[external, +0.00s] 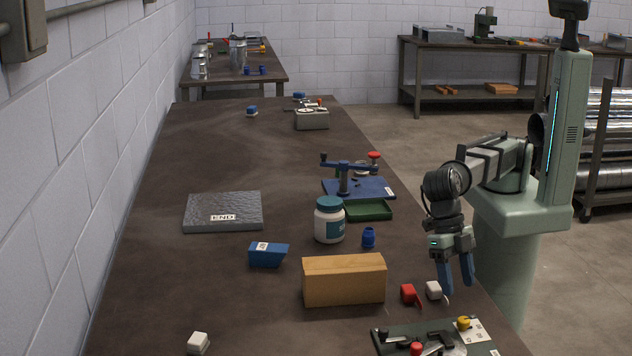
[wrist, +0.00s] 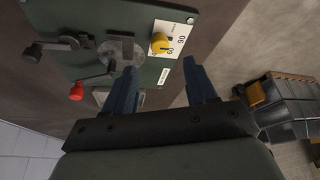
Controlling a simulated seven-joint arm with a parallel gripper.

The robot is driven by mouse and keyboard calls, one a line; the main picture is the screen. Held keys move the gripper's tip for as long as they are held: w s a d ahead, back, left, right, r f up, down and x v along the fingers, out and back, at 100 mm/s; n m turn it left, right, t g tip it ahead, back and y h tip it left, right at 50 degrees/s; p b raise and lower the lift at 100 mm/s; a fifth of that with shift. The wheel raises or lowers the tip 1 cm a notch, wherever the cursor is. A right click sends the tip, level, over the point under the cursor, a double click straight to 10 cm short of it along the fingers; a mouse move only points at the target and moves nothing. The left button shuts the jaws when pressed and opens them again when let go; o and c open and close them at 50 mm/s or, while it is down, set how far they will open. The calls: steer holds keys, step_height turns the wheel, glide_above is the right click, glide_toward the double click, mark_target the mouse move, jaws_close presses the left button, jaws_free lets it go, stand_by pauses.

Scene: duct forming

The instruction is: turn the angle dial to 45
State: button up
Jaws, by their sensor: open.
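The angle dial is a yellow knob (external: 464,323) on a white scale plate (external: 474,332), at the right end of a dark green panel (external: 395,340) at the table's near edge. In the wrist view the yellow dial (wrist: 159,43) sits on its white plate, with numbers beside it; 90 reads at the right, and the pointer's exact setting is too small to tell. My gripper (external: 457,288) hangs fingers down with nothing between the fingers, above and behind the panel. In the wrist view its two blue fingers (wrist: 161,76) are apart, and the dial lies beyond them, untouched.
The panel also carries a red-knobbed crank (wrist: 76,92) and dark levers (wrist: 68,42). A wooden block (external: 343,280), white jar (external: 329,222) and blue block (external: 267,254) stand farther back. The air around the dial looks clear.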

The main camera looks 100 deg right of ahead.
mark_target(463, 318)
steer(key=x, duration=0.8)
steer(key=shift+a, duration=0.1)
steer(key=shift+r, duration=0.1)
steer(key=c, duration=1)
